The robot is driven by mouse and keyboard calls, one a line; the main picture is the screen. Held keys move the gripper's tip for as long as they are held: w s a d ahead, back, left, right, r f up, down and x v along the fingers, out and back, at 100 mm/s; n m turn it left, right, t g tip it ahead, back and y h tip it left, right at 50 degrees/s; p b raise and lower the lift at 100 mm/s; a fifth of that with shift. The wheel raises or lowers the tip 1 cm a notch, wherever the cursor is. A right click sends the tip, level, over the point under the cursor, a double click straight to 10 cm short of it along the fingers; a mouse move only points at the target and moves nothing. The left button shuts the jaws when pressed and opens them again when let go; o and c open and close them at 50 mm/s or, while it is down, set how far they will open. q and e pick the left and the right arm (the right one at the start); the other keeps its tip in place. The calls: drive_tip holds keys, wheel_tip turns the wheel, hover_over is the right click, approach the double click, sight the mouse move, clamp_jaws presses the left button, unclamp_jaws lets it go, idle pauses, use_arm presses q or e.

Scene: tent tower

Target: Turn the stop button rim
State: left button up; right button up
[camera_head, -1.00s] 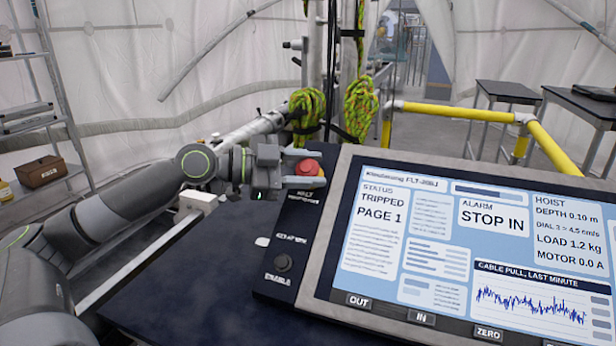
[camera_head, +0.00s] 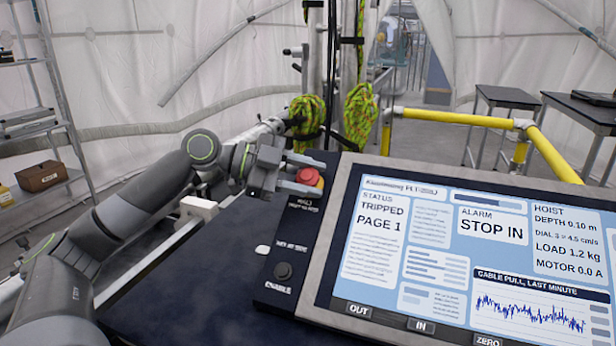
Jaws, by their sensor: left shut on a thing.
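The red stop button (camera_head: 308,177) stands at the top of the dark control strip (camera_head: 292,242), left of the screen, with a bit of yellow showing around it. My left gripper (camera_head: 304,175) reaches in from the left, its two light fingers on either side of the button. It is shut on the button's rim; the fingers hide part of the rim. The screen (camera_head: 440,250) reads "STATUS TRIPPED PAGE 1" and "ALARM STOP IN". My right gripper is out of view.
A black ENABLE knob (camera_head: 283,271) sits lower on the strip. Yellow rails (camera_head: 455,118) run behind the console. Green ropes (camera_head: 306,114) hang on poles behind the button. A shelf with a brown box (camera_head: 41,176) stands at the left. The dark tabletop (camera_head: 190,285) is clear at the front left.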

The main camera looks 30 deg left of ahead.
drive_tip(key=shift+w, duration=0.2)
use_arm(q)
drive_tip(key=o, duration=1)
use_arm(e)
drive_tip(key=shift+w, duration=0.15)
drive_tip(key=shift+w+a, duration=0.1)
